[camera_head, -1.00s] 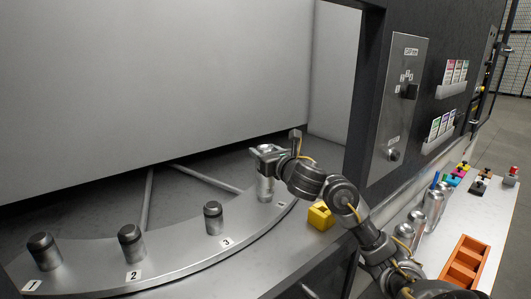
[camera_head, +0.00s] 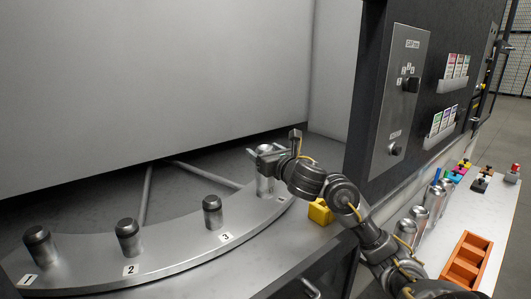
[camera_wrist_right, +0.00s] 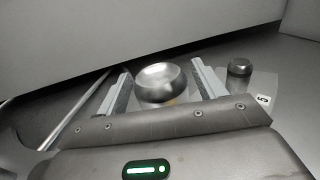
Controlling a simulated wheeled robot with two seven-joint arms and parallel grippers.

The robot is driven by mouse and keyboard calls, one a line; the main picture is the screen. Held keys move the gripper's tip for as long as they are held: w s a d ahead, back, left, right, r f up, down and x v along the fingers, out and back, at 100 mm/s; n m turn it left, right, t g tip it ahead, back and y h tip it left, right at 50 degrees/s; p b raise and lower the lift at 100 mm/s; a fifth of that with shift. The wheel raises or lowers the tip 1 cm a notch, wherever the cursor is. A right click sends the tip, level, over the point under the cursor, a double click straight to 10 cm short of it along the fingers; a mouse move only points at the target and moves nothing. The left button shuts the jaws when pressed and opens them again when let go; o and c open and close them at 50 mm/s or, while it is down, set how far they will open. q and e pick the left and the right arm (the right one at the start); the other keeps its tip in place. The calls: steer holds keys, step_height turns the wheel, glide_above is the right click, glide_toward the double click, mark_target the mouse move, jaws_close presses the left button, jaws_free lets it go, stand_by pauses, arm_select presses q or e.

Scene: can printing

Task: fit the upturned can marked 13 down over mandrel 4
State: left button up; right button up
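The upturned silver can (camera_head: 265,185) stands upright on the curved rail at the fourth mandrel's place, beside the tag at its right end. Mandrel 4 is hidden, so the can appears to be over it. The can's round base shows in the right wrist view (camera_wrist_right: 160,79); no number 13 is readable. My right gripper (camera_head: 268,154) is at the can's top, with one finger on each side. In the wrist view, narrow gaps show between the fingers and the can, so it looks open. My left gripper is not in view.
Bare mandrels 1 (camera_head: 38,245), 2 (camera_head: 128,238) and 3 (camera_head: 212,213) stand on the curved rail (camera_head: 180,256). A yellow block (camera_head: 320,212) is right of the can. Several other cans (camera_head: 419,219) and an orange tray (camera_head: 467,262) are on the right-hand bench. Mandrel 5 (camera_wrist_right: 239,69) stands beyond.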

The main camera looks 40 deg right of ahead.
steer(key=shift+o, duration=0.5)
steer(key=s+a+p, duration=0.2)
steer(key=s+p, duration=0.1)
steer(key=s, duration=0.7)
steer(key=shift+s+p, duration=0.35)
steer(key=shift+p, duration=0.05)
steer(key=shift+w, duration=0.1)
